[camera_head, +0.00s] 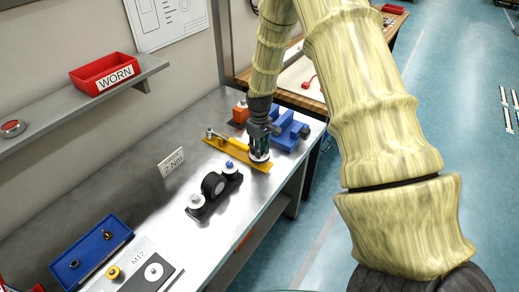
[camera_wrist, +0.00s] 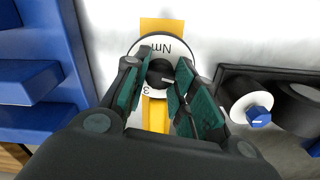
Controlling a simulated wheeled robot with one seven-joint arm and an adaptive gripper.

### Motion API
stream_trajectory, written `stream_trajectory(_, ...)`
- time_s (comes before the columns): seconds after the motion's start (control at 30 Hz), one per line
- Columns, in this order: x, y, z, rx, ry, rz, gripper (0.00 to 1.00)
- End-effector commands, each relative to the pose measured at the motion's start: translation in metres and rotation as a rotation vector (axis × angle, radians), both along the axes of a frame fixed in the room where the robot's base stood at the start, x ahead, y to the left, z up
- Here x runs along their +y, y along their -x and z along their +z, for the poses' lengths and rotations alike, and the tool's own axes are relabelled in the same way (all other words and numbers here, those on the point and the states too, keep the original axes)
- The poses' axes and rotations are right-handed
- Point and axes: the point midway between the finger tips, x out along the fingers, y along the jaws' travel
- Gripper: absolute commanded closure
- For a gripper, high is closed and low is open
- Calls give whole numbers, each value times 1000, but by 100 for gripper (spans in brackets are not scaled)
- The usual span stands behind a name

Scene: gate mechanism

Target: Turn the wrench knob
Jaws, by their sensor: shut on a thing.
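A yellow wrench (camera_head: 228,149) lies on the metal bench, with a round white dial (camera_head: 262,158) at its near end. In the wrist view, the white dial (camera_wrist: 150,43) bears "Nm" and a "3". A dark round knob (camera_wrist: 160,72) with a pale pointer line stands at the dial's centre. My gripper (camera_head: 259,148) points down over the dial. In the wrist view, the teal finger pads of my gripper (camera_wrist: 158,88) stand on both sides of the knob, shut on it. The fingers and palm hide parts of the dial and wrench.
A blue fixture (camera_head: 288,131) stands close to the right of my gripper. A black base with white cylinders (camera_head: 200,200) sits in front to the left. A "2 Nm" card (camera_head: 171,162) stands behind. A blue tray (camera_head: 92,248) is at lower left; a red "WORN" bin (camera_head: 104,72) is on the shelf.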

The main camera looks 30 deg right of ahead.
Motion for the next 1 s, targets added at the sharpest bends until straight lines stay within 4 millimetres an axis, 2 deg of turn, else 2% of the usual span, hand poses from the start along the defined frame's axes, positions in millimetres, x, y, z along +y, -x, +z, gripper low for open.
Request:
stream_trajectory(0.6,0,0,0,0,1,-559,97)
stream_trajectory(1.0,0,0,0,1,1,-768,97)
